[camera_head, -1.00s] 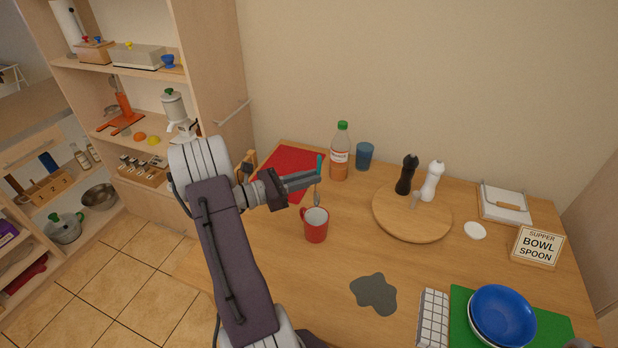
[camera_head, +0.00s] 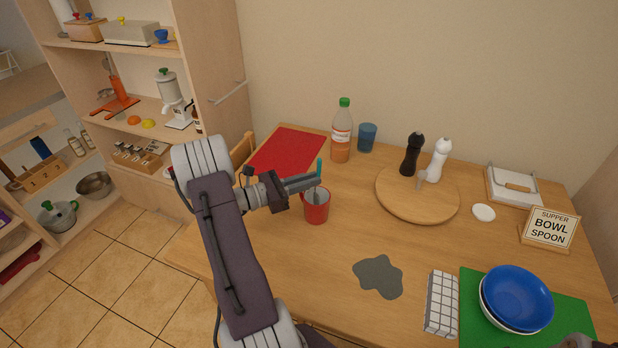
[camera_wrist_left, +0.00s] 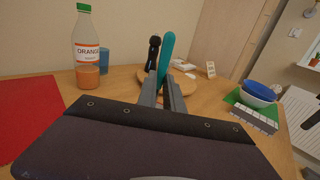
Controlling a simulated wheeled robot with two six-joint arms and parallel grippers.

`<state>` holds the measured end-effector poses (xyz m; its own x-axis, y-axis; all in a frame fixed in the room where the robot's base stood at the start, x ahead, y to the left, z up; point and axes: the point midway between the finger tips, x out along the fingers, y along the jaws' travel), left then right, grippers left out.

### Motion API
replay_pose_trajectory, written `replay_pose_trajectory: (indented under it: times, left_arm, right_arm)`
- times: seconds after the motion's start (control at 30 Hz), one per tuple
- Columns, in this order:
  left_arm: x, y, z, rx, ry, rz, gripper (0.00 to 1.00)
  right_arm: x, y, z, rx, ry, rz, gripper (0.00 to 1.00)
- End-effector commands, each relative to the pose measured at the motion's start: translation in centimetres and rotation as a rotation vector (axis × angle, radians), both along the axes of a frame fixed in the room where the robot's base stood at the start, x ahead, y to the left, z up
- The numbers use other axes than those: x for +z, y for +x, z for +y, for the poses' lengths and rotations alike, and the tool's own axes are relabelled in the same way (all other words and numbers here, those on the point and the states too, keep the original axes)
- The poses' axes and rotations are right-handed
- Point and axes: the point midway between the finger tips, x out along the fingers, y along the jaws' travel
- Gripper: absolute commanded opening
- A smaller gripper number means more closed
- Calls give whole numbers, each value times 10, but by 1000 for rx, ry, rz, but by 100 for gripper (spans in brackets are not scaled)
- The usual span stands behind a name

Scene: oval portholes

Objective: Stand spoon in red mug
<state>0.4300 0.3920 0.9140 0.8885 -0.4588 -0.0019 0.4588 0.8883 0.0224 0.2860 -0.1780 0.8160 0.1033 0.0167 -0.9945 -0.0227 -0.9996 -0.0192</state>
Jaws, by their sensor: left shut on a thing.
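The spoon has a teal handle (camera_head: 319,167), which also stands upright in the left wrist view (camera_wrist_left: 166,55). My left gripper (camera_head: 312,182) is shut on the spoon, just above the red mug. The red mug (camera_head: 316,211) stands upright on the table. The spoon's lower part hangs down at the mug's mouth and seems to reach inside the rim; the gripper partly hides this. The mug is out of sight in the left wrist view. Only a small dark part, likely of my right arm, shows at the lower right edge of the head view.
An orange juice bottle (camera_head: 341,135) and blue cup (camera_head: 367,138) stand behind the mug. A round board (camera_head: 400,206) with two mills is to the right. A grey patch (camera_head: 379,277), checked cloth (camera_head: 441,303) and blue bowl (camera_head: 517,296) are nearer. A red mat (camera_head: 287,150) lies left.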

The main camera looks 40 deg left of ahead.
Motion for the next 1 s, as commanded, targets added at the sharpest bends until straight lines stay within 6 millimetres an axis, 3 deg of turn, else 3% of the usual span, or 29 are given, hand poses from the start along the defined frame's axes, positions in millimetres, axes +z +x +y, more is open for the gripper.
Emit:
replay_pose_trajectory:
  times: [0.3, 0.33, 0.4, 0.77, 1.0]
  left_arm:
    - [-4, 0, 0, 0, 0, 0, 0]
    - [-4, 0, 0, 0, 0, 0, 17]
    - [-4, 0, 0, 0, 0, 0, 36]
    - [-4, -4, 2, 1, 0, 0, 36]
    - [-3, -48, 26, 6, 0, 0, 36]
  right_arm:
    - [-2, 0, 0, 0, 0, 0, 0]
    - [-2, 0, 0, 0, 0, 0, 0]
    - [-2, 0, 0, 0, 0, 0, 0]
    - [-2, 0, 0, 0, 0, 0, 0]
    - [0, 0, 0, 0, 0, 0, 0]
